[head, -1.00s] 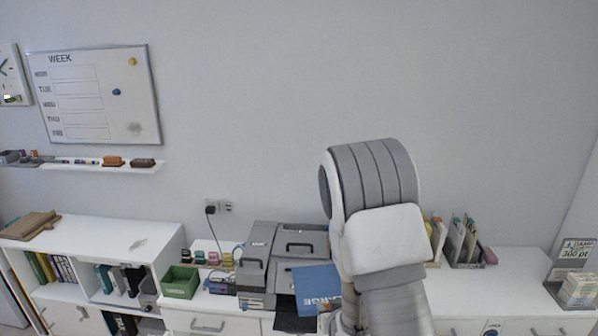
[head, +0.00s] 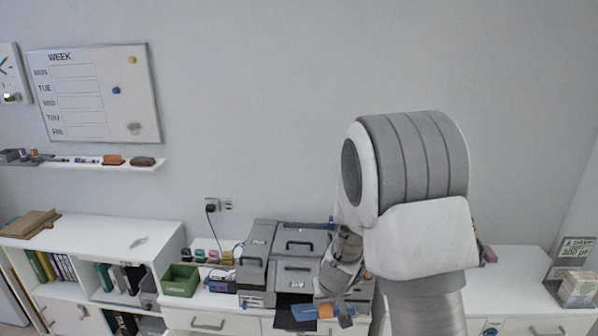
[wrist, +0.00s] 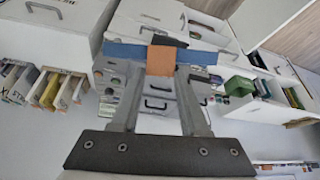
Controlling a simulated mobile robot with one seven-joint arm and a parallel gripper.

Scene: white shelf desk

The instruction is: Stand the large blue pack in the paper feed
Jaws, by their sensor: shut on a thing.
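The large blue pack (head: 304,313) is in front of the grey printer (head: 292,272) in the head view, seen nearly edge-on. My gripper (head: 338,309) is shut on it at an orange part (head: 325,311). In the wrist view the pack is a thin blue strip (wrist: 122,52) across the fingertips of my gripper (wrist: 160,73), with the orange part (wrist: 160,60) between them. The printer (wrist: 155,100) shows beyond the fingers. A black tray or slot (head: 287,299) lies just behind the pack. I cannot tell which part is the paper feed; my arm hides the printer's right side.
A green box (head: 180,281) and several small coloured items (head: 213,257) stand left of the printer. A stand with packs (head: 577,285) is at the far right. White desk top (head: 515,268) is clear right of my arm. File holders (wrist: 48,90) show in the wrist view.

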